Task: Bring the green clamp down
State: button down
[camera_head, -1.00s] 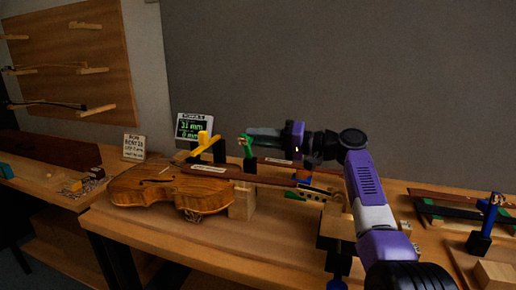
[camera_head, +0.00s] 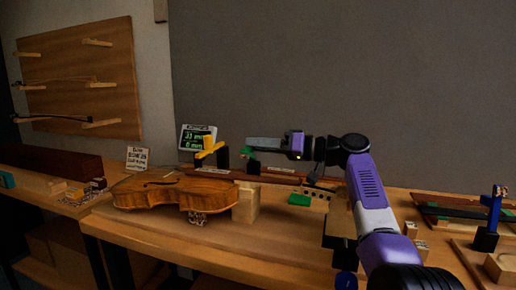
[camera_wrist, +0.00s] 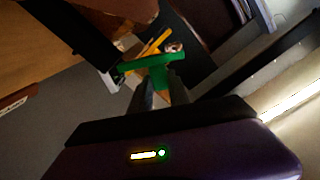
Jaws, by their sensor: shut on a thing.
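The green clamp (camera_head: 250,152) stands near the violin's neck in the head view, to the right of the yellow clamp (camera_head: 209,150). In the wrist view the green clamp (camera_wrist: 148,64) lies across the fingertips as a green bar with a lower stem. My gripper (camera_head: 249,143) reaches in from the right, and its tips meet the clamp's upper part. In the wrist view my gripper (camera_wrist: 160,88) is shut on it. The clamp's lower end is dark and partly hidden, so its contact below is unclear.
The violin (camera_head: 170,192) lies on the bench to the left. A small display (camera_head: 198,137) and a card (camera_head: 138,157) stand behind it. A wooden block (camera_head: 246,205) is below the clamp. A blue clamp (camera_head: 492,213) stands at the far right.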

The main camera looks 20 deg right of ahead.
jog(key=shift+d+f, duration=0.1)
jog(key=shift+f, duration=0.05)
jog(key=c, duration=1.2)
grip_release()
jog(key=shift+c, duration=0.2)
notch_tip(320, 180, up, 20)
jog(key=p, duration=0.4)
